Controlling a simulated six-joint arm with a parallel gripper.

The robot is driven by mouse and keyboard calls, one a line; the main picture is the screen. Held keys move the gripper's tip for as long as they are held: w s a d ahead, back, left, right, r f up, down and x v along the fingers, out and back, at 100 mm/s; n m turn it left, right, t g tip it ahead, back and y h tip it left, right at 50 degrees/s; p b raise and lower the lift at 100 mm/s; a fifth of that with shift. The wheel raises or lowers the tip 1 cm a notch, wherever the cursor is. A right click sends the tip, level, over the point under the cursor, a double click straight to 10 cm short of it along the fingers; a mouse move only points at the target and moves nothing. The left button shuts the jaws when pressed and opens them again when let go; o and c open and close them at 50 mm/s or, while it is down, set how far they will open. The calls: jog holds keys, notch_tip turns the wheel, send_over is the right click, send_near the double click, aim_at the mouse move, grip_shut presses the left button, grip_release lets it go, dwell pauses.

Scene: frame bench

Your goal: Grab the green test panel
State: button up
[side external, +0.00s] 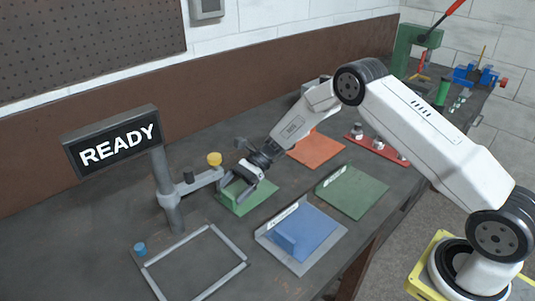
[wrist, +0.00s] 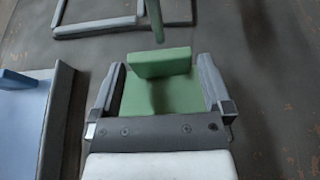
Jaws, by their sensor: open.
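The green test panel (side external: 238,205) lies on the bench below my gripper (side external: 250,178), partly hidden by it in the side view. In the wrist view the panel (wrist: 165,100) shows a flat plate with a raised green block (wrist: 160,63) across it. My gripper (wrist: 161,66) is open, with one finger on each side of the block. Gaps show between the block and both fingers, so it holds nothing. A darker flat green pad (side external: 352,192) with a pale label strip lies farther right.
A blue panel (side external: 312,232) in a grey tray lies in front. An orange pad (side external: 316,148) and a red strip with knobs (side external: 380,148) lie behind. An empty grey frame (side external: 220,283) lies front left.

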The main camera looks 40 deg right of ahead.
jog(key=shift+x, duration=1.1)
jog(key=shift+c, duration=0.2)
jog(key=c, duration=1.2)
jog(key=shift+r, duration=0.2)
jog(key=shift+r, duration=0.55)
jog(key=d, duration=0.4)
jog(key=shift+w+d+f, duration=0.1)
jog(key=shift+d, duration=0.1)
notch_tip(320, 180, up, 14)
jog(key=shift+a+f, duration=0.1)
jog(key=shift+a, duration=0.05)
